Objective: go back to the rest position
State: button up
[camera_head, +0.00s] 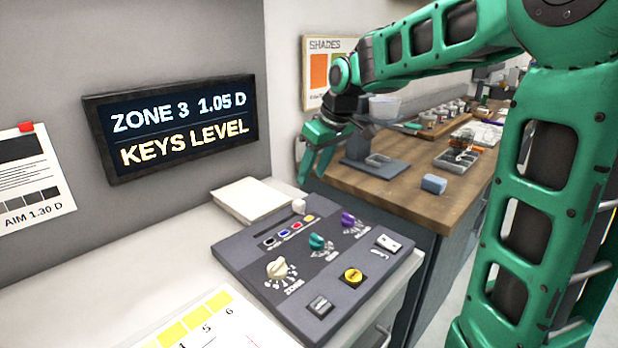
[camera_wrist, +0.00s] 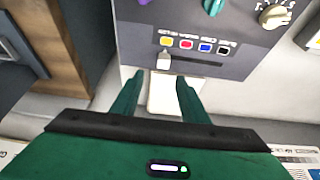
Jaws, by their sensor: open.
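My gripper (camera_head: 312,160) hangs above the back edge of the dark control panel (camera_head: 345,262), in front of the wooden counter. In the wrist view its two green fingers (camera_wrist: 158,92) are apart with nothing held between them. The panel's slider with a white knob (camera_wrist: 164,60) lies just beyond the fingertips in that view, and the fingers look clear of it. The panel carries a cream dial (camera_head: 277,268), a teal dial (camera_head: 316,241), a purple dial (camera_head: 348,219), a yellow button (camera_head: 353,275) and a row of coloured keys (camera_head: 290,231).
A wall screen (camera_head: 180,125) reads "ZONE 3 1.05 D, KEYS LEVEL". A pinned sheet (camera_head: 30,180) says "AIM 1.30 D". A white pad (camera_head: 248,199) lies behind the panel.

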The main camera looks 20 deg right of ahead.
dwell(0.4)
jog(key=s+d+f+m+g, duration=0.1)
jog(key=s+d+f+m, duration=0.2)
jog(key=s, duration=0.8)
jog(key=s+d+f+m+g+h, duration=0.1)
jog(key=s+d+f+m, duration=0.2)
jog(key=s, duration=0.9)
jog(key=s+d+f+m+g, duration=0.2)
jog(key=s+d+f+m, duration=0.2)
jog(key=s, duration=0.8)
jog(key=shift+d+m+h, duration=0.3)
jog(key=shift+d+m, duration=0.1)
jog(key=shift+d, duration=0.2)
jog(key=shift+c, duration=1.2)
jog(key=shift+s, duration=0.1)
